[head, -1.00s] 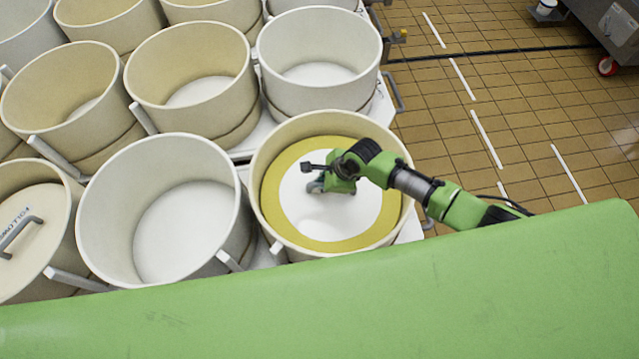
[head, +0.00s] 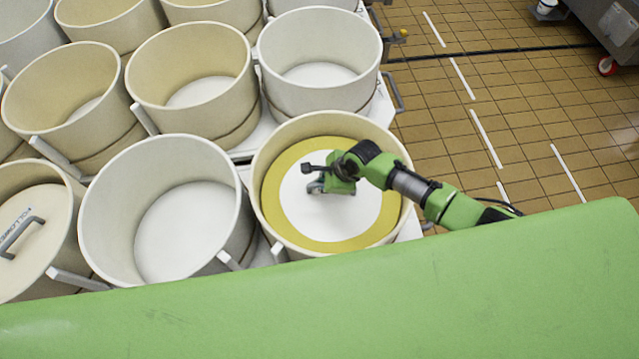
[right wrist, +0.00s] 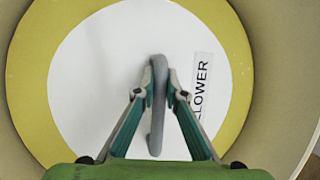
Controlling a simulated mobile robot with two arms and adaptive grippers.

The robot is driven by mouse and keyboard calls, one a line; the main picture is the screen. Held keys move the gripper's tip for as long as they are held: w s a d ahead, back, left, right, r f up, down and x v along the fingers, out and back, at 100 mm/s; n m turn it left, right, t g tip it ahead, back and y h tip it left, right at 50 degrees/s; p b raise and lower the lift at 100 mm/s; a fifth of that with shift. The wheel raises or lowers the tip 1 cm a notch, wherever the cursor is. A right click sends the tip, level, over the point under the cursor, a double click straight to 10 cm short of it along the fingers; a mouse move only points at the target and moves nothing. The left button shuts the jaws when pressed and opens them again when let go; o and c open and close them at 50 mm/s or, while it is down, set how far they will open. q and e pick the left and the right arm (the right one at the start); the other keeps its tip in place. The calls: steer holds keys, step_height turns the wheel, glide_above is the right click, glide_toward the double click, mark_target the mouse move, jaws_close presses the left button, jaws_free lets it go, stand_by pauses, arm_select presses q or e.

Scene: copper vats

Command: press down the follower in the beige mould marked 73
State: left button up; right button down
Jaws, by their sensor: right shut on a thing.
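A beige mould (head: 262,160) stands at the centre of the head view, and its wall also shows in the right wrist view (right wrist: 276,60). No number is legible on it. A round follower, white with a yellow outer ring (head: 275,205), lies inside below the rim; it fills much of the right wrist view (right wrist: 85,75). Its label is partly covered, with "LOWER" readable. My right gripper (head: 328,184) is over the follower's middle, shut on its grey bar handle (right wrist: 157,125). My left gripper is not in view.
An open pale mould (head: 190,225) stands directly left, and another pale one (head: 320,45) behind. A beige mould at far left holds another follower (head: 30,245) with a grey handle. Several open moulds fill the back left.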

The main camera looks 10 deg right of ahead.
mark_target(335, 201)
steer(key=c, duration=2)
jaws_free()
steer(key=shift+s+f, duration=0.3)
steer(key=shift+w+r, duration=0.1)
steer(key=shift+w+r, duration=0.1)
steer(key=shift+r, duration=0.05)
steer(key=v, duration=1.2)
